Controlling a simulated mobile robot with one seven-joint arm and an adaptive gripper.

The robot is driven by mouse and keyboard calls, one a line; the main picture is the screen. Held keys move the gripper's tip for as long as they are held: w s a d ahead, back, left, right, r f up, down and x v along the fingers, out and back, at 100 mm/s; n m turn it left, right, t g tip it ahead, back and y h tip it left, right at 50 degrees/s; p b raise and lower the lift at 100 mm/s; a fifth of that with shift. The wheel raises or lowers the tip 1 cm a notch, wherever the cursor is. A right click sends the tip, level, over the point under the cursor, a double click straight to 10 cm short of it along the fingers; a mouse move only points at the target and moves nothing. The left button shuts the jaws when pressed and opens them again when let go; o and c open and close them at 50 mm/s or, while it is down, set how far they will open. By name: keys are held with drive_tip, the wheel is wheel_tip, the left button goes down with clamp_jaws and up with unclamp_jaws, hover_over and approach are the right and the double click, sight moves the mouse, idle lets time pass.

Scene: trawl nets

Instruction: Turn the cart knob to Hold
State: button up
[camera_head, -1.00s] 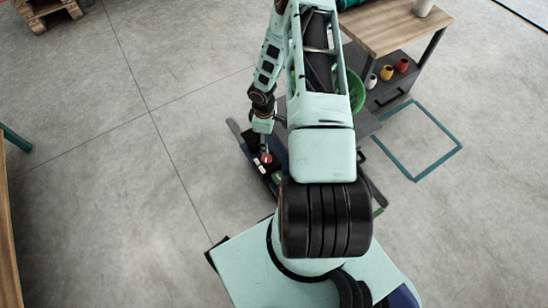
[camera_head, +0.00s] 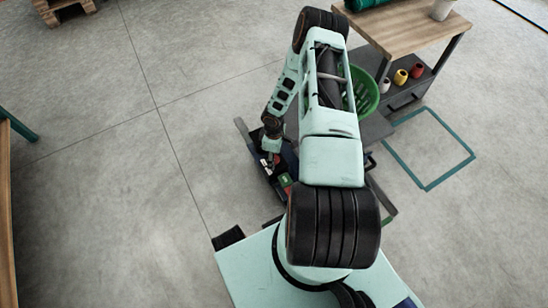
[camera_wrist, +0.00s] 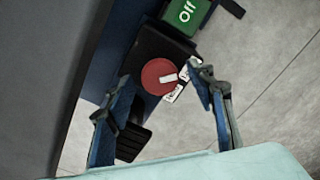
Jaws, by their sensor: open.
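The cart knob (camera_wrist: 158,78) is a red disc with a white pointer bar, seen on a dark block in the wrist view. My gripper (camera_wrist: 160,76) is open, with one finger on each side of the knob in the picture. I cannot tell whether either finger touches it. In the head view my gripper (camera_head: 271,160) partly covers the knob.
A green basket (camera_head: 364,92) stands behind my arm. To the right is a wooden-topped bench (camera_head: 410,28) with small white, yellow and red spools on its lower shelf. A teal square (camera_head: 428,187) is marked on the floor.

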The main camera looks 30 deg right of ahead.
drive_tip(key=c, duration=1.2)
drive_tip(key=shift+o, duration=0.2)
drive_tip(key=shift+m, duration=0.3)
drive_tip(key=m+b, duration=0.1)
drive_tip(key=m, duration=0.2)
drive_tip(key=shift+m+b, duration=0.3)
drive_tip(key=shift+b, duration=0.05)
drive_tip(key=m+b, duration=0.1)
drive_tip(key=m, duration=0.3)
drive_tip(key=shift+m, duration=0.3)
drive_tip(key=m+b, duration=0.1)
drive_tip(key=m, duration=0.3)
drive_tip(key=shift+m, duration=0.3)
drive_tip(key=shift+m+b, duration=0.45)
drive_tip(key=shift+m, duration=1.75)
